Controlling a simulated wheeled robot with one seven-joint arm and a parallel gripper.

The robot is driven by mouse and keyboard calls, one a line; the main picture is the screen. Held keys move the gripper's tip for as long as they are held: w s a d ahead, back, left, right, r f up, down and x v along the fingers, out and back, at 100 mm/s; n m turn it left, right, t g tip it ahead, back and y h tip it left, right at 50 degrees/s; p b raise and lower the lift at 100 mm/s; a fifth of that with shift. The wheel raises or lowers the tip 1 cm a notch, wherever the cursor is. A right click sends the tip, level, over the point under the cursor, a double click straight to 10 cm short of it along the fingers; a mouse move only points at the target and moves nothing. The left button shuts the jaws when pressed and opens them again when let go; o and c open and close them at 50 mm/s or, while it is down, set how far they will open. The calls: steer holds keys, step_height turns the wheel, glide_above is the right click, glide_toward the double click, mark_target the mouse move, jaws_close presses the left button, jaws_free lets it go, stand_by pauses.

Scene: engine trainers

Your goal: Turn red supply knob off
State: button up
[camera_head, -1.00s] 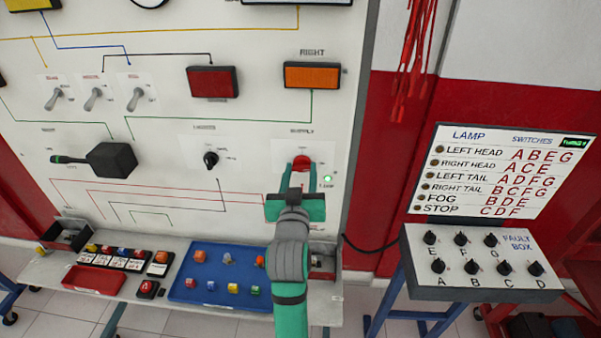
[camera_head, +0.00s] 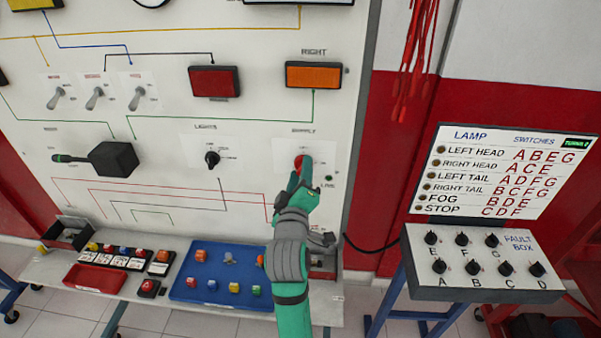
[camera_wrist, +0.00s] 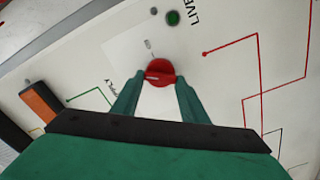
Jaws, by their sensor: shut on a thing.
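The red supply knob (camera_head: 297,162) sits on the white panel under the SUPPLY label, partly hidden by my gripper in the head view. In the wrist view the whole red knob (camera_wrist: 160,72) shows between my fingers, with a pale mark on its face. My gripper (camera_head: 302,170) is shut on the knob, and its two green fingers lie on either side of it (camera_wrist: 156,84). The LIVE lamp (camera_head: 328,178) beside the knob looks dark green and unlit. It also shows in the wrist view (camera_wrist: 172,18).
A black lights knob (camera_head: 212,159) and a black lever box (camera_head: 113,159) are to the left on the panel. Below is a shelf with a blue tray (camera_head: 188,293) of small parts. A fault box (camera_head: 480,262) stands at the right.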

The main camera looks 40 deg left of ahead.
steer(key=n, duration=0.6)
steer(key=shift+f, duration=0.2)
steer(key=shift+n, duration=0.3)
steer(key=o, duration=1.1)
steer(key=v, duration=1.1)
